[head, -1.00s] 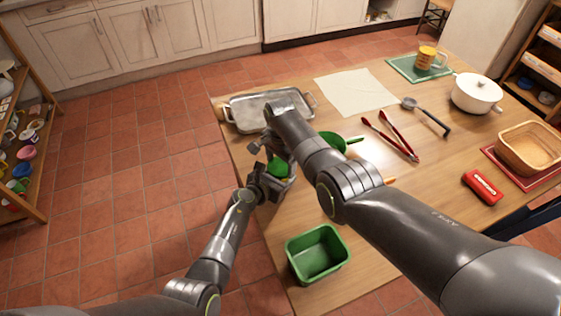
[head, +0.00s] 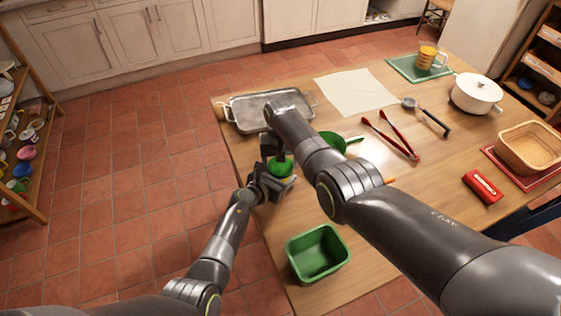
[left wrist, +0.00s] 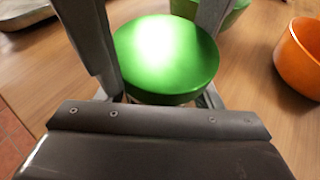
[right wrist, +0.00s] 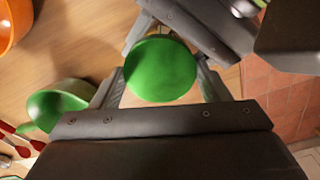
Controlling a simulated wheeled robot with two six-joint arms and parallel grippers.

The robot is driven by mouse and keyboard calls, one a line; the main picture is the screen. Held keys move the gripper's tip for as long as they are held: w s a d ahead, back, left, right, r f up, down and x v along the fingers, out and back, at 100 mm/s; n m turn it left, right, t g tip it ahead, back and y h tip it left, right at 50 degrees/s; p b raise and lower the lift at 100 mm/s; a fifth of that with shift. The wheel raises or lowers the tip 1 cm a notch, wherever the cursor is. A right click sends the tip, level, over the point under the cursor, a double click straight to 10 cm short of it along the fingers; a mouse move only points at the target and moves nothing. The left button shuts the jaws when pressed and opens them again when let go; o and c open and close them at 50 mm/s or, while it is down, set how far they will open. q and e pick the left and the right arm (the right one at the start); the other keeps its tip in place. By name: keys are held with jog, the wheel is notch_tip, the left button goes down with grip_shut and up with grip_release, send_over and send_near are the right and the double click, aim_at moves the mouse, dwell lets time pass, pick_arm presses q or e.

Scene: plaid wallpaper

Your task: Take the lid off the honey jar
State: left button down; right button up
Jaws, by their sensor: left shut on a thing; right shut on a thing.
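The honey jar's round green lid (head: 281,167) shows between my two grippers over the table's left edge. It also shows in the left wrist view (left wrist: 165,58) and the right wrist view (right wrist: 160,68). The jar's body is almost wholly hidden beneath the lid and the fingers. My left gripper (head: 274,184) comes in low from the left and is shut on the jar. My right gripper (head: 272,150) reaches down from above and is shut on the lid, its fingers on either side. I cannot tell whether a gap parts lid and jar.
A metal tray (head: 245,108) lies at the table's back left corner. A green handled vessel (head: 334,139) stands close by, partly behind my right arm. An orange bowl (left wrist: 303,55) is near. A green bin (head: 318,254) stands at the front. Red tongs (head: 392,135) lie farther right.

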jog(key=o, duration=1.1)
jog(key=shift+r, duration=2.3)
jog(key=shift+c, duration=0.4)
jog(key=m, duration=0.1)
jog(key=r+m, duration=0.1)
jog(key=m, duration=0.2)
jog(key=shift+r, duration=0.25)
jog(key=m, duration=0.2)
jog(key=r+m, duration=0.1)
jog(key=m, duration=0.2)
jog(key=shift+r+m, duration=0.4)
jog(key=shift+f, duration=3.95)
